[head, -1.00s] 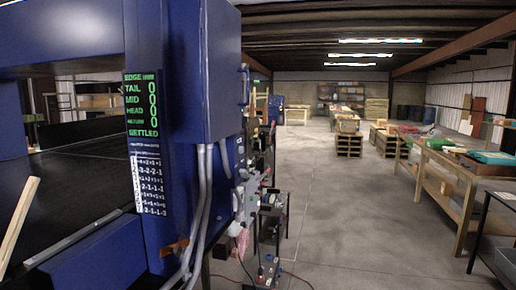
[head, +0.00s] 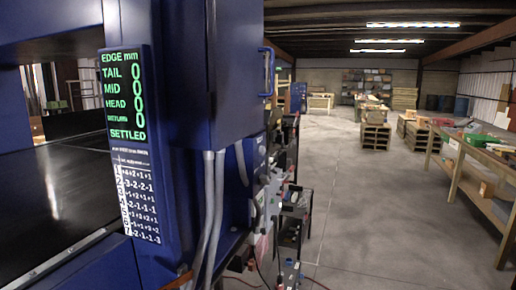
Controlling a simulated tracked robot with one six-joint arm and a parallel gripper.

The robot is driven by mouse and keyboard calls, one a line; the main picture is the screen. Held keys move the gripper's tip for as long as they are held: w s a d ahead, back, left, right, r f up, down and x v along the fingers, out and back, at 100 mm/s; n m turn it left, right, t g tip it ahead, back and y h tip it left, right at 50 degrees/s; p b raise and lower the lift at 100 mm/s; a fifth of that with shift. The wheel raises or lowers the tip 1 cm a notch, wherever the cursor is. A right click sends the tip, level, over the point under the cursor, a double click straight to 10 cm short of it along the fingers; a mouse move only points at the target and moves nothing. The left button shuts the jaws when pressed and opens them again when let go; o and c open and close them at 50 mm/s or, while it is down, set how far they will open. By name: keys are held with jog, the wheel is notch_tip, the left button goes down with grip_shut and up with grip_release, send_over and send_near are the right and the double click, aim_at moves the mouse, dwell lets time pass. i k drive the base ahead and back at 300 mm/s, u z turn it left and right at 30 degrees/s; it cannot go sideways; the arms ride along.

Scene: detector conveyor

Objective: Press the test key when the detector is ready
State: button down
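The detector (head: 228,70) is a large blue housing over a black conveyor belt (head: 60,200) at the left of the head view. Its upright display (head: 125,97) shows green text: EDGE mm, TAIL, MID and HEAD, with zeros beside the rows, and SETTLED at the bottom. One row above SETTLED is too small to read surely. Below it is a white printed table of numbers (head: 137,197). I cannot make out the test key. Small boxes and fittings (head: 257,190) sit on the detector's right side, too small to tell apart. My gripper is not in view.
Grey conduits (head: 212,200) run down the detector's front corner. Equipment on a stand (head: 295,210) and red cables lie beyond it. Wooden workbenches (head: 470,165) stand at the right, with pallets (head: 376,136) farther back. The concrete floor between is clear.

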aim_at(261, 149)
jog(key=u, duration=0.5)
jog(key=i, duration=0.95)
jog(key=u, duration=0.5)
